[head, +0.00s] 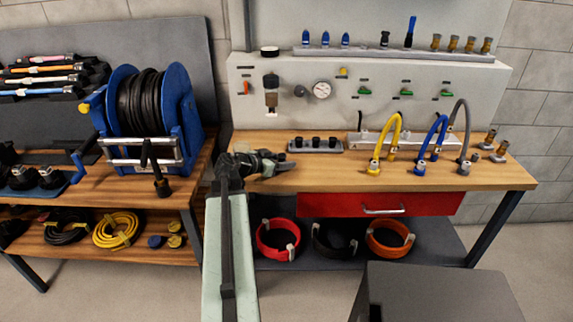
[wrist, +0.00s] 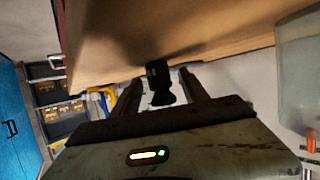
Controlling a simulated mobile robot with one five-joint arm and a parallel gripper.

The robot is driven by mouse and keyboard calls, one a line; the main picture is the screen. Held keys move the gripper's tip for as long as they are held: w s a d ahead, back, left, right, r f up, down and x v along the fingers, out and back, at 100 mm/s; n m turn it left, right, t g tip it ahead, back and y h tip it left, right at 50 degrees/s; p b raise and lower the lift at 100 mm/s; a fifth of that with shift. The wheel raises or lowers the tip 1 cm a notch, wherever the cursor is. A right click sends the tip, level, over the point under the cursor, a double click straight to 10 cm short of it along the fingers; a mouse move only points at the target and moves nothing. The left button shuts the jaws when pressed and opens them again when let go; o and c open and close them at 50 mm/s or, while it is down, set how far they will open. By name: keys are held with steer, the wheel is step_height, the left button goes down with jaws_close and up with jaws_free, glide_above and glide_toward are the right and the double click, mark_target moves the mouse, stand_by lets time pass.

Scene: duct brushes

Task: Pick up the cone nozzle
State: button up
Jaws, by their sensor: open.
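My gripper (head: 289,165) is open above the wooden workbench (head: 450,177), near its left end, with the jaws pointing right. In the wrist view a small black nozzle-like piece (wrist: 158,76) shows between the two open fingers of my gripper (wrist: 160,82). It has a cylindrical part and a flared part; I cannot tell if a finger touches it. In the head view a grey holder (head: 296,146) with several black pieces (head: 316,142) stands just behind the gripper. Which piece is the cone nozzle is too small to tell.
Blue, black and brass fittings (head: 453,43) stand on the wall shelf (head: 350,53). Yellow (head: 398,135), blue (head: 430,140) and grey hoses (head: 463,125) arch at the right of the bench. A blue hose reel (head: 185,110) stands left. The bench front is mostly clear.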

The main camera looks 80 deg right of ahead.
mark_target(282, 155)
steer(key=shift+w+a, duration=0.1)
steer(key=shift+w, duration=0.15)
steer(key=shift+c, duration=1.2)
jaws_close()
steer(key=shift+s, duration=0.1)
step_height(282, 155, up, 10)
steer(key=p, duration=1)
steer(key=shift+r, duration=0.2)
steer(key=shift+f, duration=0.1)
